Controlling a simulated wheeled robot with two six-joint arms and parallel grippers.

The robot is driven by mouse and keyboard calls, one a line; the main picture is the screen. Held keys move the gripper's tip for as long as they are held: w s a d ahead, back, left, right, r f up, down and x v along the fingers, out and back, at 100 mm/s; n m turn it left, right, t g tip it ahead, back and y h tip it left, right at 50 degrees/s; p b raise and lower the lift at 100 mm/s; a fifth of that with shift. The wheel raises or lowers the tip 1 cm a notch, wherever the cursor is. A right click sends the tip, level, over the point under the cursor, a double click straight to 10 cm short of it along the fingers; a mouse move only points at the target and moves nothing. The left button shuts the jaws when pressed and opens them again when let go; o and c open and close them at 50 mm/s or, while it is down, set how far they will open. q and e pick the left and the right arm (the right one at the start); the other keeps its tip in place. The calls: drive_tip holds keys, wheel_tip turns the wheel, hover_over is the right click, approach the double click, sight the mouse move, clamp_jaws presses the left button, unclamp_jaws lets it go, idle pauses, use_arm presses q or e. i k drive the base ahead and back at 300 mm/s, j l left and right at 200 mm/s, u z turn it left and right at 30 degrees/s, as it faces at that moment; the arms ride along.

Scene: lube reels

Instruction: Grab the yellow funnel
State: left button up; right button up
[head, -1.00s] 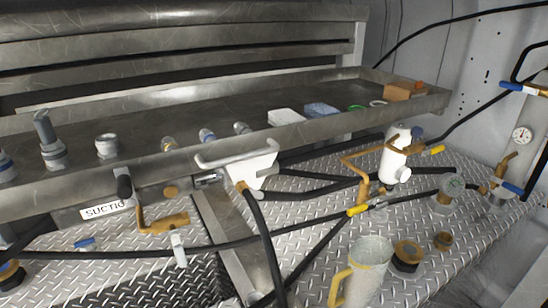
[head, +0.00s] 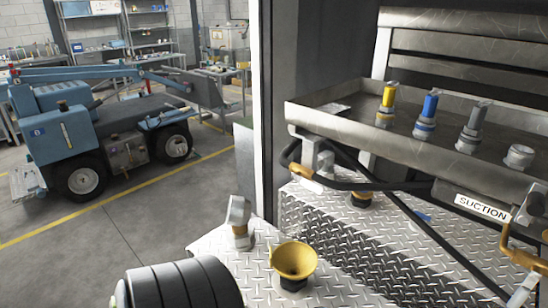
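The yellow funnel (head: 293,260) stands on the diamond-plate deck (head: 345,262) at the lower middle of the head view. Its wide mouth faces up, and a dark base shows under it. A black ribbed cylinder (head: 185,285) shows at the bottom edge to its left; I cannot tell what it belongs to. Neither of my grippers can be made out in the head view.
A grey fitting (head: 238,222) stands just behind and left of the funnel. Black hoses (head: 385,184) cross above the deck to the right. A metal tray (head: 350,122) holds several coloured fittings. A blue vehicle (head: 85,140) stands on the floor beyond.

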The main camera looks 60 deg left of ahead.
sight(292, 260)
drive_tip(key=k+j+u, duration=0.1)
drive_tip(key=u, duration=1.55)
drive_tip(key=k+j, duration=0.05)
